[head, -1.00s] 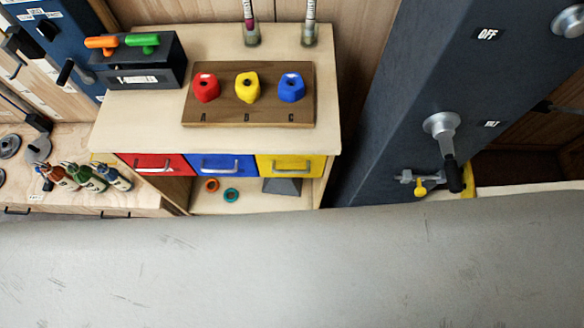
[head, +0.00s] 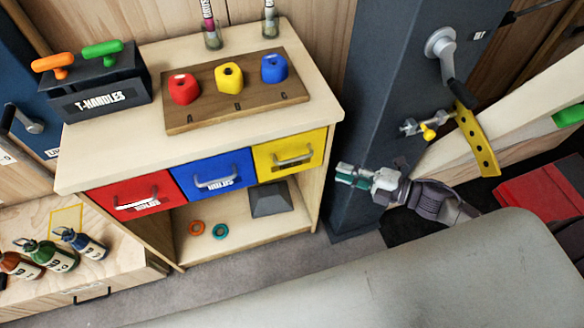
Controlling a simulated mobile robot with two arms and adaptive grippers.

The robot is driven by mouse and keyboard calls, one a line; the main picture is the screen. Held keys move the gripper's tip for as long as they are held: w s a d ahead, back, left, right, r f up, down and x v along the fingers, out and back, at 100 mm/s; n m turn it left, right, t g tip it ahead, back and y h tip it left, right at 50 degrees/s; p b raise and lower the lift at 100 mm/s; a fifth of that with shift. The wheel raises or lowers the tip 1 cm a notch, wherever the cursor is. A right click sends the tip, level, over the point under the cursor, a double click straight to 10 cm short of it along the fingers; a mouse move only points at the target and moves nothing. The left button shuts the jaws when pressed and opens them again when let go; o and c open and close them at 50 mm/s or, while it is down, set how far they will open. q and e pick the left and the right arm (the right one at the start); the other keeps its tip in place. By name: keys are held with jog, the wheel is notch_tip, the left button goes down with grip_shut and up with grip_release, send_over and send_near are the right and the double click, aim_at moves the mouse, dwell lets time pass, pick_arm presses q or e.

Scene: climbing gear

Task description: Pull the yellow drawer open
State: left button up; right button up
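The yellow drawer (head: 271,165) is the right one of three side-by-side drawers under the wooden cabinet top. Its front looks level with its neighbours, and it has a grey bar handle (head: 294,159). My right gripper (head: 345,175), grey with teal at the fingertips, is to the right of the yellow drawer, in front of the dark panel. It points left towards the cabinet and appears apart from the handle. The gap between its fingers is too small to make out. My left gripper is not in view.
Beside it are a blue drawer (head: 214,176) and a red drawer (head: 130,195). The open shelf (head: 245,232) below holds two rings and a grey block. A dark panel (head: 384,85) with a crank stands close right. A grey surface (head: 420,285) fills the lower right.

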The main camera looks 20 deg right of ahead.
aim_at(297, 159)
jog(key=p+x, duration=0.1)
jog(key=x, duration=1.2)
jog(key=shift+w+a, duration=0.25)
jog(key=shift+w, duration=0.05)
jog(key=shift+r, duration=0.1)
grip_shut()
